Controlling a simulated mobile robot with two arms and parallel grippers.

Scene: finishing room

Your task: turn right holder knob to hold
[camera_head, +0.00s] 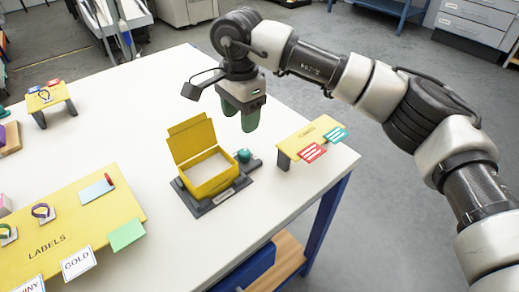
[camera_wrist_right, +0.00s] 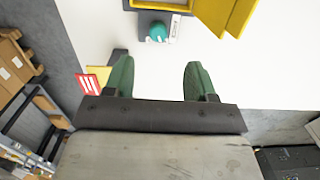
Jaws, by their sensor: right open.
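A teal round knob (camera_head: 243,156) sits on the right side of a dark grey holder (camera_head: 222,196) on the white table. A small white label plate is beside the knob in the right wrist view, where the knob (camera_wrist_right: 157,33) shows at the top. The holder bears an open yellow box (camera_head: 211,184) with its lid up. My right gripper (camera_head: 241,117) points down above the table, behind the knob in the head view and apart from it. In the right wrist view its green fingers (camera_wrist_right: 160,80) are spread with nothing between them. My left gripper is not in view.
A small yellow stand (camera_head: 307,132) with red and green cards is right of the holder, near the table's edge. A yellow labels board (camera_head: 70,230) fills the left front. Another small yellow stand (camera_head: 48,97) is at the far left. White table top (camera_head: 130,110) is clear behind the box.

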